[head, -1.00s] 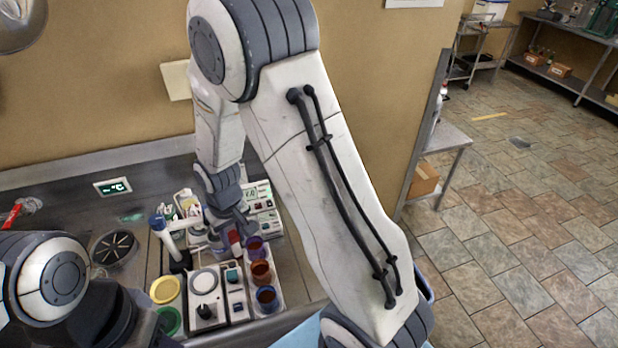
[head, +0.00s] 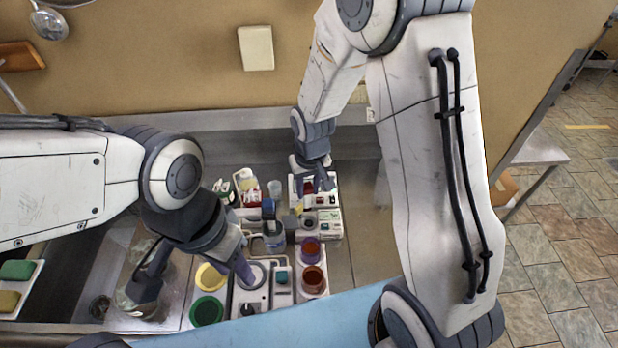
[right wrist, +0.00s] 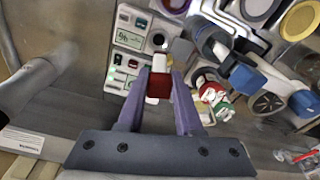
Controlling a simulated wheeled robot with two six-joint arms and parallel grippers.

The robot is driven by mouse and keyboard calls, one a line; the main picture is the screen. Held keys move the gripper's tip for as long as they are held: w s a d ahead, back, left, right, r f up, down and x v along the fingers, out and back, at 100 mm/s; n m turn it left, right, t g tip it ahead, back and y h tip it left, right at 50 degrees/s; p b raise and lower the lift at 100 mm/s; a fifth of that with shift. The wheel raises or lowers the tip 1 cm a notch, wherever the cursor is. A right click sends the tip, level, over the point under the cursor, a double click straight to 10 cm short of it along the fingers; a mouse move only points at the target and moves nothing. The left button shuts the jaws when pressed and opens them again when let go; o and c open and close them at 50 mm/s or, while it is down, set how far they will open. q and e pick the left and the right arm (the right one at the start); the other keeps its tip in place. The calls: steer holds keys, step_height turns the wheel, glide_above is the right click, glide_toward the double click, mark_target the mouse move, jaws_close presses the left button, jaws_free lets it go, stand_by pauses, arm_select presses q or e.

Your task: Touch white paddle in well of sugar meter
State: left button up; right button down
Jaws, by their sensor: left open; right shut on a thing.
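The white paddle (right wrist: 160,61) has a red grip block (right wrist: 158,84). My right gripper (right wrist: 157,80) is shut on the block, and the white tip sticks out beyond the fingers. The sugar meter (right wrist: 128,32) is a white box with a green "%" display. Its small dark well (right wrist: 158,40) lies just beyond the paddle tip in the right wrist view; I cannot tell whether they touch. In the head view, my right gripper (head: 312,182) is over the far white device, behind the sugar meter (head: 328,226). My left gripper (head: 195,270) is open and empty, above the counter at the left.
Purple (head: 310,247) and rust-coloured (head: 313,279) cups stand nearer. Blue-capped items and bottles crowd left of the meter. The steel counter to its right (head: 365,215) is clear.

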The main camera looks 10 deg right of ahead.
mark_target(310, 201)
steer(key=shift+a+f+b, duration=0.1)
steer(key=shift+f+b, duration=0.25)
steer(key=shift+f, duration=0.05)
steer(key=shift+w+d+f+b, duration=0.1)
steer(key=shift+d+f+b, duration=0.2)
steer(key=shift+f+b, duration=0.4)
step_height(310, 201, down, 3)
steer(key=shift+f+b, duration=0.1)
steer(key=shift+b, duration=1)
steer(key=shift+f, duration=0.15)
steer(key=shift+f+b, duration=0.5)
steer(key=shift+r, duration=0.1)
